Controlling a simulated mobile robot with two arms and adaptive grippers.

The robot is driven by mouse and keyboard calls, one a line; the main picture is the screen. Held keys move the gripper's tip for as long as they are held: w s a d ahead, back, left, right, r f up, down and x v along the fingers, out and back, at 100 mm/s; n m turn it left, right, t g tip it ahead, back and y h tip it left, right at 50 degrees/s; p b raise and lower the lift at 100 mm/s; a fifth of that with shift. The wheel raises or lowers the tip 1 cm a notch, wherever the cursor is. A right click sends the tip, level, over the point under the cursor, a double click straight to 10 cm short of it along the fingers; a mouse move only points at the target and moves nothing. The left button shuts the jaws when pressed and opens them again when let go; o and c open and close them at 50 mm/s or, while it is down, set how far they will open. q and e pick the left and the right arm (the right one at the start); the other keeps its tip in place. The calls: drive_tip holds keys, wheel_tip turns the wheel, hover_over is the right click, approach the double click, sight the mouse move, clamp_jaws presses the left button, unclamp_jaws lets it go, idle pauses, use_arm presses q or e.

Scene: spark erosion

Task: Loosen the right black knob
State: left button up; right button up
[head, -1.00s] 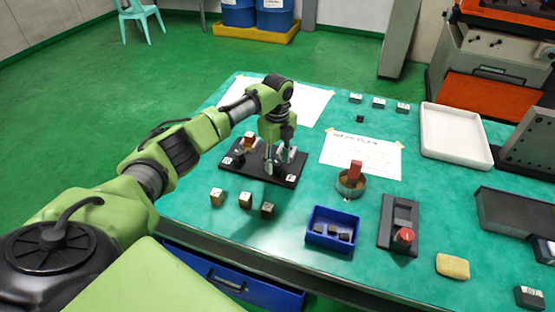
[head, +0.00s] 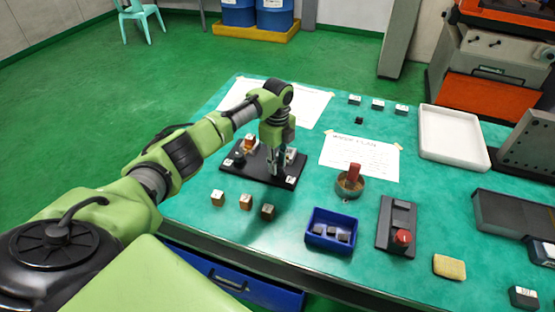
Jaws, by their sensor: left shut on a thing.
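A dark base plate (head: 258,172) lies on the green table, with small white labels at its front corners. The left black knob (head: 238,160) shows on the plate's left part, near a copper-coloured block (head: 249,143). My left gripper (head: 277,172) points straight down at the right part of the plate. It is shut on the right black knob, which its fingers hide almost wholly. A light metal piece (head: 291,154) shows just right of the fingers. My right gripper is not in view.
Several small blocks (head: 245,202) stand in front of the plate. To the right are a round dish with a red-handled item (head: 350,184), a blue bin (head: 333,229), a red-knobbed device (head: 402,237) and a white tray (head: 452,136). A paper sheet (head: 360,156) lies behind the dish.

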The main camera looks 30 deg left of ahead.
use_arm(q)
drive_tip(key=n+p, duration=0.3)
drive_tip(key=n, duration=0.1)
drive_tip(key=shift+r+n+p, duration=0.15)
drive_tip(key=shift+n+p, duration=0.15)
drive_tip(key=n+p, duration=0.3)
drive_tip(key=n, duration=0.2)
drive_tip(key=n+p, duration=0.2)
drive_tip(key=n, duration=0.3)
drive_tip(key=shift+n+p, duration=0.35)
drive_tip(key=shift+n, duration=0.05)
drive_tip(key=shift+n+p, duration=0.7)
drive_tip(key=shift+n, duration=1.6)
drive_tip(key=o, duration=1.1)
